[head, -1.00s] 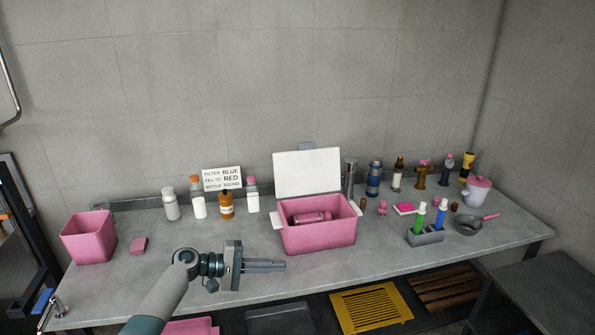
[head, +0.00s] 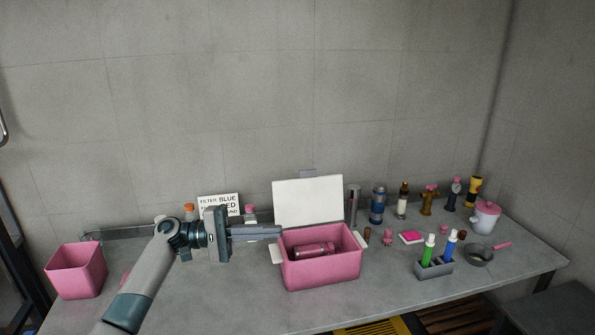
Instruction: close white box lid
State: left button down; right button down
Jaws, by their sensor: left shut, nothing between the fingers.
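The box is a pink tub (head: 321,273) on the middle of the grey table. Its white lid (head: 308,202) stands open and roughly upright at the back edge, near the wall. A pink cylindrical object (head: 313,249) lies inside. My left gripper (head: 279,231) is shut and empty. In the picture its fingertips point right and overlap the lower left corner of the lid, near the box's back left rim. I cannot tell whether they touch it. My right gripper is not in view.
A pink bin (head: 77,272) stands at the left. A sign (head: 222,202) and bottles are partly hidden behind my left arm. Several bottles stand right of the box, with a grey holder (head: 434,269) and a small pan (head: 479,256).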

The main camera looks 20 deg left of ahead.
aim_at(309, 199)
jog(key=i+j, duration=0.35)
jog(key=i, duration=0.15)
jog(key=i+j, duration=0.4)
jog(key=i, duration=0.15)
jog(key=i+j, duration=0.35)
jog(key=i, duration=0.15)
